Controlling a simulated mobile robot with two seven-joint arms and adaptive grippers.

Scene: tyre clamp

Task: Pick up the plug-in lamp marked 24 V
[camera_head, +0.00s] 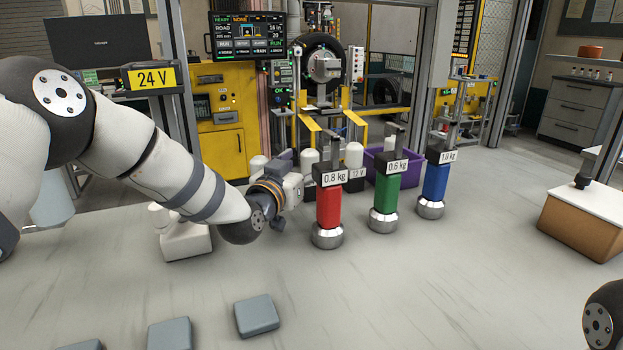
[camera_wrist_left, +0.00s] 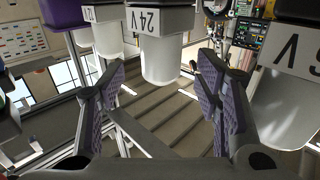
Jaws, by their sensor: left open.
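The plug-in lamp marked 24 V (camera_wrist_left: 162,55) has a white cylindrical top and a pale label on a dark base. It appears upside down in the left wrist view, ahead of and between my fingers. My left gripper (camera_wrist_left: 160,98) is open, its two fingers apart with nothing between their tips. In the head view, my left gripper (camera_head: 290,188) is beside the row of white-topped lamps, where a lamp marked 12 V (camera_head: 357,174) shows. I cannot tell there which lamp reads 24 V, as its label is hidden. My right gripper is out of view.
Red (camera_head: 328,208), green (camera_head: 386,192) and blue (camera_head: 434,182) weighted handles stand right of my left gripper. A purple crate (camera_head: 410,158) is behind them. A yellow 24 V sign (camera_head: 152,78) is at the left.

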